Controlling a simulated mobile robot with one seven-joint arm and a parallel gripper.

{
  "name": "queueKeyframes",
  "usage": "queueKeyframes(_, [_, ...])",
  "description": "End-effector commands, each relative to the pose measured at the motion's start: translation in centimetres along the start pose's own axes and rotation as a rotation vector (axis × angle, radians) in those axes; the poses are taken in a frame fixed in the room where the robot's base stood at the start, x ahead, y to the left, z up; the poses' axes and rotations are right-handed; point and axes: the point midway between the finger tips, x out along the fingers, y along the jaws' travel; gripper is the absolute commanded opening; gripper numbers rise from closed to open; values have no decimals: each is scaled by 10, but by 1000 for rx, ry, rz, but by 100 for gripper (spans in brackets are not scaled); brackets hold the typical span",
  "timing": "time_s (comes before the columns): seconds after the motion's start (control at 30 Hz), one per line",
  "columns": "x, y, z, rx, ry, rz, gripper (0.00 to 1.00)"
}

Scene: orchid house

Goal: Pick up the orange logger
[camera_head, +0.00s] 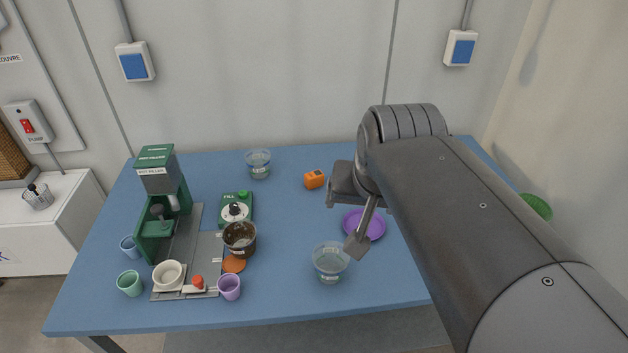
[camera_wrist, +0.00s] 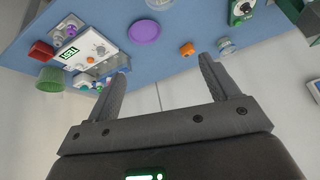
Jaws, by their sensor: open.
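The orange logger (camera_head: 314,179) is a small orange block with a dark spot on its face. It stands on the blue table, toward the back, left of my arm. It also shows in the wrist view (camera_wrist: 187,48), between the directions of the two fingers and nearer the right one. My gripper (camera_wrist: 163,66) is open, with nothing between its fingers. In the head view it hangs above the table, to the right of the logger and apart from it. One finger shows clearly there; the other is mostly hidden.
A purple saucer (camera_head: 376,226) and a clear cup (camera_head: 331,263) are nearer the front. Another clear cup (camera_head: 258,164) stands behind left. A green machine (camera_head: 160,205) and several pots and cups crowd the left. A white device (camera_wrist: 85,48) shows in the wrist view. Table around the logger is clear.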

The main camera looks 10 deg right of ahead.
Motion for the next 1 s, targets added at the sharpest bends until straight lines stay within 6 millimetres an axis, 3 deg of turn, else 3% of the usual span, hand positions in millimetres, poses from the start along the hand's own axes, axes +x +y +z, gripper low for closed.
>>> queueKeyframes(0.3, [89,-54,-66,484,-12,-52,80])
queueKeyframes(0.6, [171,-90,-124,1084,-86,-223,80])
queueKeyframes(0.8, [199,-101,-170,1545,-179,-387,80])
queueKeyframes(1.0, [198,-94,-222,1984,-295,-572,80])
